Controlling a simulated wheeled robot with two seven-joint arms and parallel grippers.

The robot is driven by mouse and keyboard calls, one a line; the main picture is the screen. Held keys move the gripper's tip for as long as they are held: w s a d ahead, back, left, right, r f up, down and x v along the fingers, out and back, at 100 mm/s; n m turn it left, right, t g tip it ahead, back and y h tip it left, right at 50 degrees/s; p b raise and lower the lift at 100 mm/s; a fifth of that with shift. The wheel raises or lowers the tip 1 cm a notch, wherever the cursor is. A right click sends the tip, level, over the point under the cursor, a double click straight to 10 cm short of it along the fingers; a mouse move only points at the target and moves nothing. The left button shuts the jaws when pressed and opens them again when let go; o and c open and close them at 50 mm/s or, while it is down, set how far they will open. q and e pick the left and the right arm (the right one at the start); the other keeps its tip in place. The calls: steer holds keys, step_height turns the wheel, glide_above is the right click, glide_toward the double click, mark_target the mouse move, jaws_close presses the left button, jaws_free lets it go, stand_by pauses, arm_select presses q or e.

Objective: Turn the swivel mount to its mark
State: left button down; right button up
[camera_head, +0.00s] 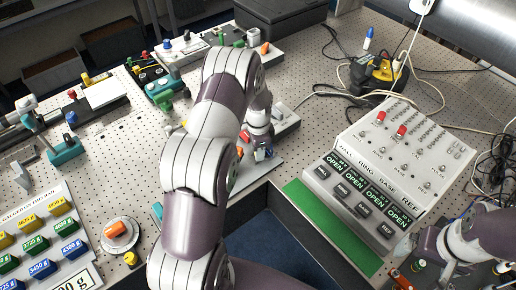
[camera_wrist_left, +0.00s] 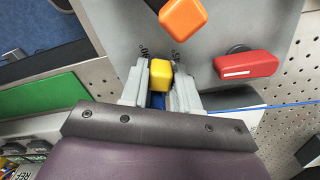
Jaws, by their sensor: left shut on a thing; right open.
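My left gripper (camera_wrist_left: 159,80) is shut on a yellow-topped handle (camera_wrist_left: 160,74), with a blue part showing below the yellow between the fingers. The handle is over a grey plate (camera_wrist_left: 120,22) with printed figures near the fingertips. An orange knob (camera_wrist_left: 183,18) and a red lever (camera_wrist_left: 247,64) with a white stripe are beyond the fingers. I cannot tell which part is the swivel mount or its mark. My right gripper (camera_head: 420,263) is open at the lower right, partly cut off.
A grey button box (camera_head: 365,200) with several OPEN displays and red switches stands right of my left arm. A green strip (camera_head: 330,228) edges the table there. Cables lie at the right.

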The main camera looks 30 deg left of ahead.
arm_select(q)
steer(key=shift+s+d+n+b, duration=0.2)
steer(key=shift+d+n, duration=0.05)
steer(key=shift+n, duration=0.75)
steer(key=shift+s+d+n+b, duration=0.15)
steer(key=shift+d+n, duration=0.05)
steer(key=shift+n, duration=0.8)
steer(key=shift+d+n, duration=0.15)
steer(key=shift+n, duration=0.35)
steer(key=c, duration=0.9)
jaws_free()
steer(key=shift+r+b, duration=1.5)
steer(key=shift+r, duration=4.85)
